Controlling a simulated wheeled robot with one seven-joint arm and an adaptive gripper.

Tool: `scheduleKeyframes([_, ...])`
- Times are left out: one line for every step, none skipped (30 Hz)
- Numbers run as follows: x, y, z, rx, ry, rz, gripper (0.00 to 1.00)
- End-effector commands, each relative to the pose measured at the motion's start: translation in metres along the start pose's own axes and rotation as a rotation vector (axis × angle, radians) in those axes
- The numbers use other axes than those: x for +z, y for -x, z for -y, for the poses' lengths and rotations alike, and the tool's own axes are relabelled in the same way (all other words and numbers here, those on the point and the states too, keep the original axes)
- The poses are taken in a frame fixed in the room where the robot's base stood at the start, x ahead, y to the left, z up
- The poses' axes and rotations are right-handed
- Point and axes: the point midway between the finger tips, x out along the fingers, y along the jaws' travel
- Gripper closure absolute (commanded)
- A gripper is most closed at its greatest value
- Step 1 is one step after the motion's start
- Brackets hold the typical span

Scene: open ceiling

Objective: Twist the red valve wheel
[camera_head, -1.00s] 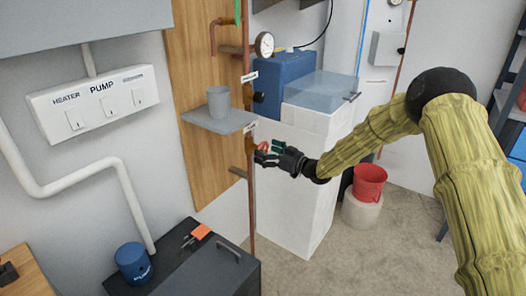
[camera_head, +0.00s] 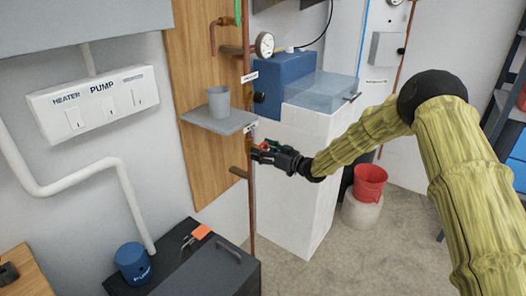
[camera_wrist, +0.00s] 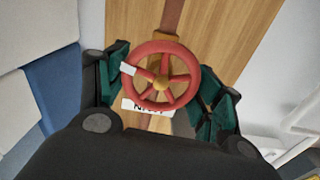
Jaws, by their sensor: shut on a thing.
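The red valve wheel (camera_wrist: 187,60) shows in the middle of the wrist view, with spokes and a brass-coloured hub. A white tag sits at the left of its rim. The wheel is small in the head view (camera_head: 268,144), at the copper pipe below the grey shelf, and partly hidden by my gripper (camera_head: 262,151). In the wrist view the green-padded fingers of my gripper (camera_wrist: 160,88) stand on either side of the wheel, shut on its rim.
A copper pipe (camera_head: 251,210) runs down the wooden board (camera_head: 205,160). A grey shelf (camera_head: 198,119) with a grey cup (camera_head: 219,101) juts out above the wheel. A white block (camera_head: 295,200) with a blue box (camera_head: 283,84) stands just right. A red bucket (camera_head: 369,184) is farther right.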

Motion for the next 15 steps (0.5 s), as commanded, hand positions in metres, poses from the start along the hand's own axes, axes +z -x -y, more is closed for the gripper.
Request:
scheduleKeyframes([0.0009, -0.0007, 0.0005, -0.001, 0.021, 0.000, 0.57])
scheduleKeyframes([0.0012, -0.0009, 0.0008, -0.001, 0.039, 0.000, 0.57])
scheduleKeyframes([0.0018, -0.0007, 0.0008, -0.001, 0.068, 0.001, 0.57])
scheduleKeyframes([0.0019, -0.0006, 0.0008, -0.001, 0.091, 0.001, 0.57])
scheduleKeyframes([0.0019, -0.0007, 0.0010, -0.001, 0.115, 0.001, 0.57])
scheduleKeyframes([0.0018, -0.0007, 0.0010, -0.001, 0.146, 0.002, 0.57])
scheduleKeyframes([0.0016, -0.0007, 0.0011, -0.001, 0.167, 0.001, 0.57])
scheduleKeyframes([0.0014, -0.0007, 0.0012, -0.001, 0.188, 0.000, 0.57])
scheduleKeyframes([0.0013, -0.0006, 0.0012, -0.001, 0.211, 0.000, 0.57])
scheduleKeyframes([0.0014, -0.0003, 0.0010, -0.001, 0.226, 0.001, 0.57])
scheduleKeyframes([0.0015, -0.0001, 0.0009, 0.000, 0.239, 0.001, 0.57])
scheduleKeyframes([0.0014, 0.0000, 0.0008, 0.000, 0.253, 0.002, 0.57])
scheduleKeyframes([0.0013, 0.0000, 0.0008, 0.000, 0.259, 0.001, 0.57])
scheduleKeyframes([0.0012, 0.0000, 0.0008, 0.000, 0.264, 0.001, 0.57])
scheduleKeyframes([0.0010, 0.0001, 0.0008, 0.000, 0.267, 0.001, 0.57])
